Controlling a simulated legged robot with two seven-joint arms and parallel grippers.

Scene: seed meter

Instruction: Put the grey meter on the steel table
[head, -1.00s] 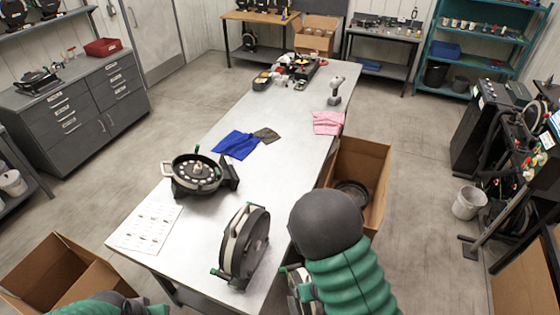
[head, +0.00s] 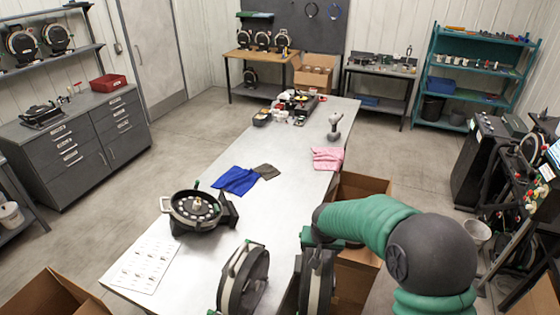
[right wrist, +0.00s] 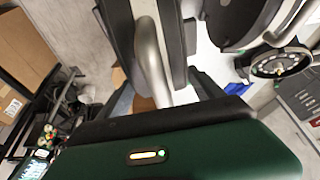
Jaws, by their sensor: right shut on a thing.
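The steel table (head: 255,205) runs away from me. My right gripper (head: 318,241) is shut on a grey meter (head: 318,285), a round upright seed meter at the table's near right edge. In the right wrist view, the held meter's pale handle (right wrist: 152,55) runs between the fingers. I cannot tell whether its base touches the table. A similar meter (head: 243,280) stands upright just to its left, and its lower part is cut off. Another meter (head: 196,210) lies face up on a black stand farther left. My left gripper is not in view.
A printed sheet (head: 146,264) lies at the table's near left. Blue (head: 234,180) and pink (head: 327,158) cloths and a grey hand tool (head: 335,126) lie farther back. Cardboard boxes stand beside the table at right (head: 362,186) and at the lower left (head: 55,296).

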